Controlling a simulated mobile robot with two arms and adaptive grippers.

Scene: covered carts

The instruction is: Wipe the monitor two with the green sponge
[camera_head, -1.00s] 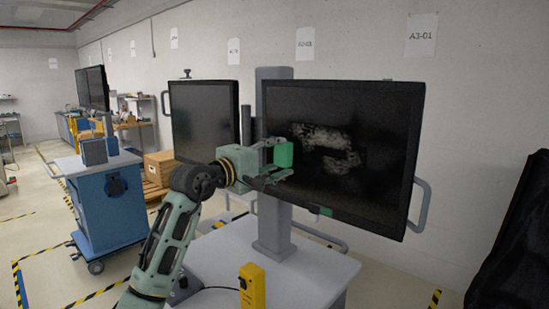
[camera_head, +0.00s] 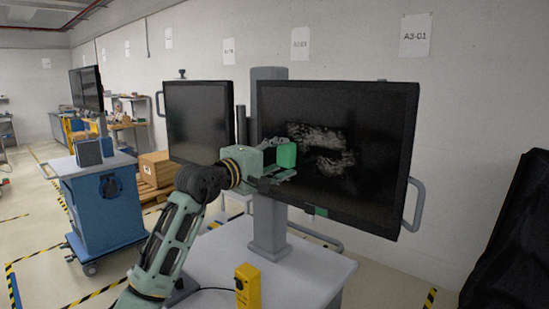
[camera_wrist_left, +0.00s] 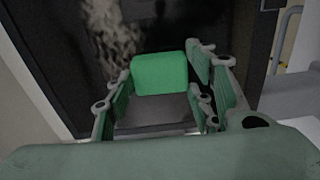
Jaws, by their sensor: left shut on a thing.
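The green sponge (camera_head: 287,154) is in my left gripper (camera_head: 279,163), at the left part of the large monitor's dark screen (camera_head: 375,165). The sponge also shows in the left wrist view (camera_wrist_left: 159,73), between the fingers of my left gripper (camera_wrist_left: 160,105), which is shut on it. A pale grey smudge (camera_head: 325,150) marks the screen just right of the sponge. I cannot tell whether the sponge touches the screen. A second, smaller monitor (camera_head: 198,122) stands behind to the left. My right gripper is not in view.
The large monitor stands on a grey post (camera_head: 268,225) above a white cart top (camera_head: 312,270). A yellow box (camera_head: 248,287) stands at the cart's front. A blue cart (camera_head: 105,212) is at left. A black covered shape (camera_head: 512,245) is at right.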

